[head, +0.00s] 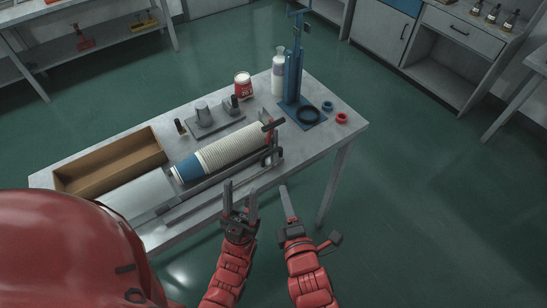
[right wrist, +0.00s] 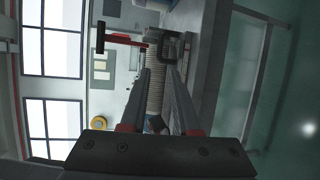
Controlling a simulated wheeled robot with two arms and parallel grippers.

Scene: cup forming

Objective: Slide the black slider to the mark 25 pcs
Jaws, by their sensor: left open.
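A stack of nested white cups with a blue cup (head: 188,168) at its left end lies in a grey trough on the table. A dark loop-shaped part (head: 271,157), perhaps the black slider, sits on the trough's front rail near its right end; it also shows in the right wrist view (right wrist: 172,46). No mark for 25 pcs is legible. My left gripper (head: 240,190) is open and empty by the table's front edge, below the rail. My right gripper (head: 289,203) is to its right, off the table edge; its fingers show a gap with nothing between them in the right wrist view (right wrist: 158,75).
A brown open box (head: 110,163) is at the table's left. Behind the stack are grey metal parts (head: 214,118), a red-and-white can (head: 243,85), a white bottle (head: 278,75) and a tall blue press (head: 294,75). Red rings (head: 341,118) lie at the right.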

